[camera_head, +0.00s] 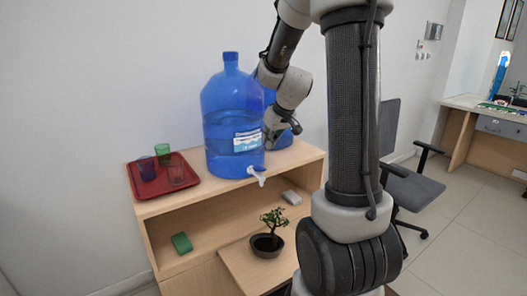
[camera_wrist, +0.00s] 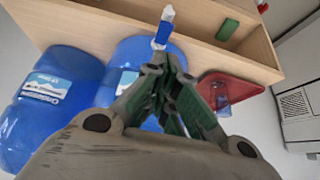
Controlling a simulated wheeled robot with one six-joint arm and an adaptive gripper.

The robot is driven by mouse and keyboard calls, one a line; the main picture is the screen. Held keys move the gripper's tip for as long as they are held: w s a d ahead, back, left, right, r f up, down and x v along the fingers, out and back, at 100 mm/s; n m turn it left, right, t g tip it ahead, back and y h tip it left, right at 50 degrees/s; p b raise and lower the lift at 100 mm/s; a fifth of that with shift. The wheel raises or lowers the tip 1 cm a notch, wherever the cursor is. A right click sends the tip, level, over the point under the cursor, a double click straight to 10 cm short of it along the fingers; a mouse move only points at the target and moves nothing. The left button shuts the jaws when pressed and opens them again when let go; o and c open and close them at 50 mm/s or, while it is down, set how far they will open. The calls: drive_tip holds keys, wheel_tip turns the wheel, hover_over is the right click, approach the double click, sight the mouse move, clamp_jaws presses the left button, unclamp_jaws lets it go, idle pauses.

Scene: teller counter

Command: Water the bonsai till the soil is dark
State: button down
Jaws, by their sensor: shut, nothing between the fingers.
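The bonsai (camera_head: 272,217) is a small green-leaved tree in a dark round pot (camera_head: 266,245) on a lower wooden surface; the soil is too small to judge. A large blue water jug (camera_head: 225,115) with a white tap (camera_head: 257,177) stands on the shelf top; the wrist view shows this jug (camera_wrist: 128,62) and its tap (camera_wrist: 164,27). Glasses, one blue (camera_head: 147,168), one green (camera_head: 162,153) and one clear (camera_head: 177,174), stand on a red tray (camera_head: 142,190) left of the jug. My gripper (camera_head: 294,126) is shut and empty beside the jugs, its fingers (camera_wrist: 158,68) pointing toward the tap's side in the wrist view.
A second blue jug (camera_head: 284,138) stands right of the first, partly hidden by my arm. A green block (camera_head: 181,243) and a pale object (camera_head: 291,198) lie on the lower shelf (camera_head: 215,224). An office chair (camera_head: 405,190) and a desk (camera_head: 475,104) are at the right.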

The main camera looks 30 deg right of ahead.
drive_tip(key=shift+v, duration=1.65)
idle(0.4)
drive_tip(key=s+a+r, duration=0.2)
drive_tip(key=s+a, duration=0.1)
drive_tip(key=s, duration=0.5)
drive_tip(key=s+a+r+g, duration=0.1)
drive_tip(key=s+a, duration=0.2)
drive_tip(key=s, duration=0.6)
drive_tip(key=s+a+r+g, duration=0.1)
drive_tip(key=s+a+r, duration=0.1)
drive_tip(key=s, duration=0.6)
drive_tip(key=shift+s+a+r, duration=0.35)
drive_tip(key=shift+s+a, duration=0.05)
drive_tip(key=shift+a, duration=0.4)
